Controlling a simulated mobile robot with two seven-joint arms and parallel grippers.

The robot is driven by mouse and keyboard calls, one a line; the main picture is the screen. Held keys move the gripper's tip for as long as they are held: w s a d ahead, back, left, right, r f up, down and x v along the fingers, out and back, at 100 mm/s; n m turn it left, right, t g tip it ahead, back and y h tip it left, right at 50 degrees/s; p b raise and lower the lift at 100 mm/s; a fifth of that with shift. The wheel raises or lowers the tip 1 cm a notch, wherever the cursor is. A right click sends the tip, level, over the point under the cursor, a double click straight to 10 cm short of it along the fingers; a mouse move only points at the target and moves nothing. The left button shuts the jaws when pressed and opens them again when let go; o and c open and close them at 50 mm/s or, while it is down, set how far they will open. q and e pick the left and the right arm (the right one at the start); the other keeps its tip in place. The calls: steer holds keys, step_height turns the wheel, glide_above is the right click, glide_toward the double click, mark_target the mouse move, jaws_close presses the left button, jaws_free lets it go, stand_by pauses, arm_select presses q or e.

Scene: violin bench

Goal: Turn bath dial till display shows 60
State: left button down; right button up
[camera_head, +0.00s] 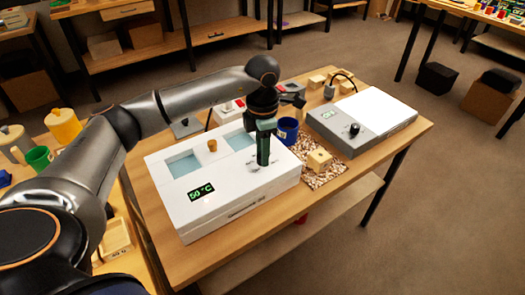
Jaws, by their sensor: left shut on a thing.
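The white water bath (235,197) stands on the wooden table, with two blue-tinted openings in its top. Its display (201,190) reads 50 °C in green on its front left part. My left gripper (263,162) points down at the right part of the bath's top and is shut on the bath dial. The dial is mostly hidden behind the fingers; pale markings show around it. My right gripper is not in view.
A small tan knob or stopper (212,145) stands between the bath's openings. A blue cup (288,130) stands close behind the gripper. To the right are a wooden block (319,160) on a speckled mat and a grey device (348,140) with a black knob.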

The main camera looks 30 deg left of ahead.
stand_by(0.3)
arm_select(q)
steer(key=c, duration=0.5)
jaws_free()
steer(key=shift+c, duration=0.2)
steer(key=shift+r, duration=0.1)
step_height(320, 180, up, 12)
steer(key=shift+r, duration=0.2)
